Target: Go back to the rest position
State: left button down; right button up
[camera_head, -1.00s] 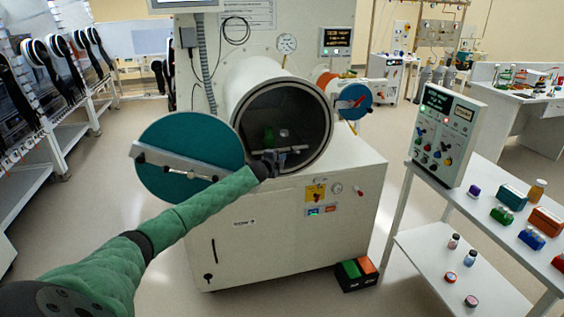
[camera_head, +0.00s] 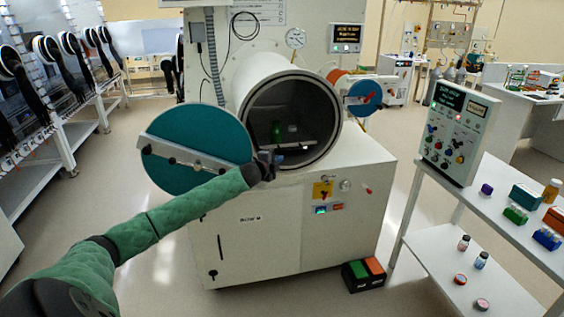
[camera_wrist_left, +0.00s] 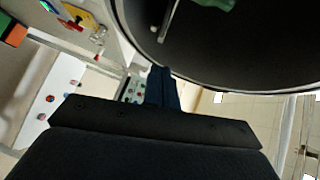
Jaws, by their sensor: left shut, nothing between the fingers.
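My left gripper (camera_head: 274,160) is at the end of my green-sleeved arm, in front of the lower left rim of the round chamber (camera_head: 336,150). In the left wrist view its dark fingers (camera_wrist_left: 163,88) are together with nothing between them, and the chamber's curved rim lies beyond them. Inside the chamber, a green object (camera_head: 276,131) and a small pale object (camera_head: 292,128) stand at the back. The green object partly shows in the left wrist view (camera_wrist_left: 212,3). The round teal door (camera_head: 190,135) hangs open, left of the opening. My right gripper is not seen.
A white shelf table (camera_head: 480,205) at the right holds a control panel (camera_head: 458,132), small bottles and coloured boxes. A green and orange pedal box (camera_head: 363,274) sits on the floor by the cabinet. Glove ports (camera_head: 62,55) line the left wall. The floor at left centre is clear.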

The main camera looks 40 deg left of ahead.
pick_arm(q)
jog(key=shift+s+d+r, duration=0.1)
jog(key=shift+s+r, duration=0.05)
jog(key=shift+s, duration=0.25)
jog(key=shift+n, duration=0.3)
